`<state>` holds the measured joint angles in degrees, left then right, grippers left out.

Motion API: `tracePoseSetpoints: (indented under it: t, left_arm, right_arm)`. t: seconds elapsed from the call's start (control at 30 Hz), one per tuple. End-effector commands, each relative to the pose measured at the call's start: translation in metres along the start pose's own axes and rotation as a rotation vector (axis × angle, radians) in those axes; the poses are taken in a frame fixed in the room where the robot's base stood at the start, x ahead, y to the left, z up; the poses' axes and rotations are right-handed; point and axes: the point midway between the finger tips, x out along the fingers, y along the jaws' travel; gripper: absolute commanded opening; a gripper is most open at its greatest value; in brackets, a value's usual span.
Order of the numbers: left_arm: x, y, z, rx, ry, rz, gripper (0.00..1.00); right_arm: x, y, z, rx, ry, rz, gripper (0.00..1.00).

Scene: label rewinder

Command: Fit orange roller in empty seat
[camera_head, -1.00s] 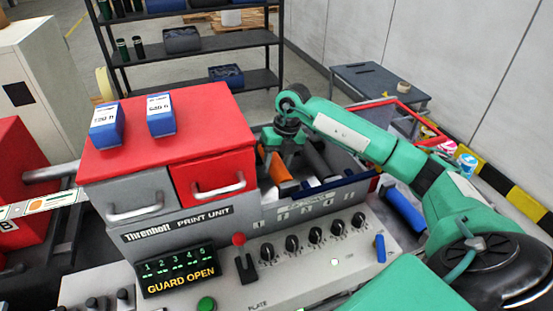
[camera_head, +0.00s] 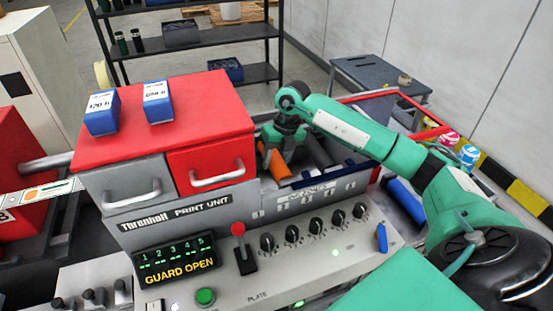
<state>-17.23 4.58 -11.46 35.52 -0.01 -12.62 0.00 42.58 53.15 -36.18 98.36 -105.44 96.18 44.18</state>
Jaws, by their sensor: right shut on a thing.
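The orange roller (camera_head: 276,165) shows in the head view in the open roller bay of the print unit, just right of the red drawer. My right gripper (camera_head: 284,150) is shut on the orange roller from above, with the fingers partly hidden. Dark and grey rollers (camera_head: 318,150) lie in the bay to its right. The seats under the roller are hidden, so I cannot tell whether it rests in one. My left gripper is not in view.
The print unit (camera_head: 195,205) has a red top with two blue boxes (camera_head: 158,102) on it. Its control panel (camera_head: 330,245) has several black knobs and a screen reading GUARD OPEN. A blue roller (camera_head: 405,200) lies at the right. A dark cart (camera_head: 380,78) stands behind.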

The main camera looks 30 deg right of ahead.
Motion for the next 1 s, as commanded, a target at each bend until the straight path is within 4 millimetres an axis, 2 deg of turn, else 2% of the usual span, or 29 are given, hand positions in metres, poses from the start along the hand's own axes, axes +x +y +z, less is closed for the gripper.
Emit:
tracePoseSetpoints:
  t: [0.17,0.2,0.3,0.67,0.83,1.0]
  left_arm:
    - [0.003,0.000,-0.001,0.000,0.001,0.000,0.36]
    - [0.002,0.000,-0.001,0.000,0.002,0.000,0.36]
    - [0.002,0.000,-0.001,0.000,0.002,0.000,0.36]
    - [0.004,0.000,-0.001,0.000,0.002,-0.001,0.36]
    - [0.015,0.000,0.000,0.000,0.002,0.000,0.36]
    - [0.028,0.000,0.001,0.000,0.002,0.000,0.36]
  right_arm:
    - [0.002,0.000,0.001,0.000,-0.003,0.001,0.00]
    - [0.001,0.000,0.001,0.000,-0.003,0.002,0.46]
    - [0.001,0.000,0.001,0.000,-0.002,0.001,0.66]
    - [0.001,-0.001,0.000,0.000,0.000,0.000,0.68]
    - [-0.019,-0.002,0.001,0.000,-0.005,0.000,0.68]
    - [-0.053,-0.001,0.001,-0.001,-0.007,0.001,0.68]
